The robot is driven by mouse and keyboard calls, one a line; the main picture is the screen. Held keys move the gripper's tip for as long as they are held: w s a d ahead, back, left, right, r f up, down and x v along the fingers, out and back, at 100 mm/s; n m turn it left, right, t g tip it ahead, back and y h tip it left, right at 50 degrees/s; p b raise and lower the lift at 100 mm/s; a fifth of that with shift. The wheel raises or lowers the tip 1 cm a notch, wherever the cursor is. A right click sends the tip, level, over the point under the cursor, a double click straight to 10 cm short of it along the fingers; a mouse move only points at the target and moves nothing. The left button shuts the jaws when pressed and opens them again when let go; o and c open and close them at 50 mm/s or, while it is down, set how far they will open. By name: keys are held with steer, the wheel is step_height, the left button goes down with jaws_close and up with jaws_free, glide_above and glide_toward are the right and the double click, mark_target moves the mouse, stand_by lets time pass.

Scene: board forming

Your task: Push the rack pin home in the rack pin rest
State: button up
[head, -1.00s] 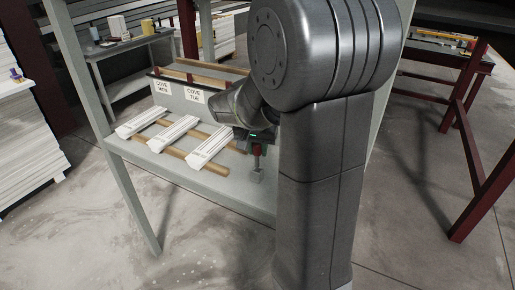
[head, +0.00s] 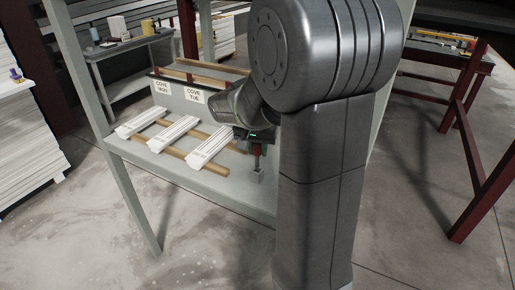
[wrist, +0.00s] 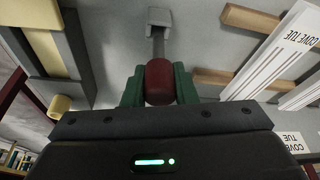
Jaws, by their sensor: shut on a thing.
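The rack pin has a red grip (wrist: 159,80) and a grey shank (wrist: 158,43). My gripper (wrist: 158,88) is shut on the red grip between its green fingers; it also shows at the shelf's front right in the head view (head: 257,147). The rack pin rest is a small grey block (wrist: 160,17) at the shank's far end; in the head view it is below the pin (head: 257,176). The pin looks upright in the head view, its shank meeting the rest. How deep the tip sits is hidden.
Several white mouldings (head: 210,148) lie across wooden bars (head: 176,150) on the grey shelf, left of my gripper. Labels reading COVE TUE (head: 193,95) and COVE MON (head: 162,87) stand behind them. A grey post (head: 128,190) rises at the shelf's left.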

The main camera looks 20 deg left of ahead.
mark_target(257, 154)
steer(key=shift+f+b, duration=1.9)
steer(key=shift+f, duration=0.45)
steer(key=o, duration=1.1)
steer(key=shift+r, duration=0.1)
steer(key=v, duration=1.3)
steer(key=shift+s+r, duration=0.15)
steer(key=shift+r, duration=0.2)
steer(key=shift+f, duration=0.1)
steer(key=x, duration=1.3)
steer(key=shift+f, duration=0.25)
steer(key=shift+r+p, duration=0.25)
steer(key=shift+p, duration=0.05)
